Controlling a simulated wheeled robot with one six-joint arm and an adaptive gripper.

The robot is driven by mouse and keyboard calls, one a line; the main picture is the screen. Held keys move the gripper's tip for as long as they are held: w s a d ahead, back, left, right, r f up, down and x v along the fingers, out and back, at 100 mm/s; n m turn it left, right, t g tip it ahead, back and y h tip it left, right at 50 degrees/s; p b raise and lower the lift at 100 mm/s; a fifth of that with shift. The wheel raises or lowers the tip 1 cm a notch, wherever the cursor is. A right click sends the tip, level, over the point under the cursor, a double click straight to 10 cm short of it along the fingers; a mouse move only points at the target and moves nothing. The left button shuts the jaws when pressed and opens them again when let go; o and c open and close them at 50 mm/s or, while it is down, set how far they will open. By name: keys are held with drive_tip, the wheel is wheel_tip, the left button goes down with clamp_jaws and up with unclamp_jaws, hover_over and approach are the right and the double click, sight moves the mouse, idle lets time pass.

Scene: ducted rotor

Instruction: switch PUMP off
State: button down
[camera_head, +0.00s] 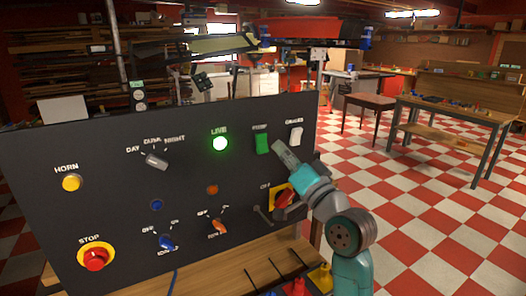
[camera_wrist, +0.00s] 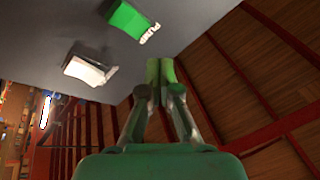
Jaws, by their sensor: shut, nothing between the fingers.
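The PUMP switch (camera_head: 262,144) is a green rocker at the upper right of the dark panel (camera_head: 110,130). In the wrist view the green rocker (camera_wrist: 127,18) shows near the top with its PUMP label beside it. I cannot tell for sure which way it is tipped. My gripper (camera_head: 277,147) is just right of the rocker in the head view, in front of the panel. In the wrist view my gripper (camera_wrist: 160,70) is shut and empty, its fingertips together below the label and apart from the rocker.
A white rocker (camera_head: 295,136) is right of PUMP and also shows in the wrist view (camera_wrist: 88,70). A lit green LIVE lamp (camera_head: 220,143) is left of PUMP. A red-and-yellow rotary switch (camera_head: 284,197) sits below, near my arm. A red STOP button (camera_head: 96,259) is lower left.

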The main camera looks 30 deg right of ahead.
sight(261, 144)
drive_tip(key=shift+w+f, duration=0.35)
drive_tip(key=shift+w, duration=0.45)
drive_tip(key=shift+w+f, duration=0.4)
drive_tip(key=shift+w, duration=0.45)
drive_tip(key=shift+w+f, duration=0.35)
drive_tip(key=shift+w, duration=0.45)
drive_tip(key=shift+w+f, duration=0.2)
drive_tip(key=shift+w, duration=0.15)
drive_tip(key=shift+w+f, duration=0.2)
drive_tip(key=shift+w, duration=0.2)
idle(0.4)
idle(0.3)
drive_tip(key=shift+s+r, duration=0.4)
drive_tip(key=shift+s, duration=0.4)
drive_tip(key=s, duration=0.1)
drive_tip(key=s+r, duration=0.1)
drive_tip(key=s, duration=0.1)
drive_tip(key=s+r, duration=0.1)
drive_tip(key=shift+s, duration=0.25)
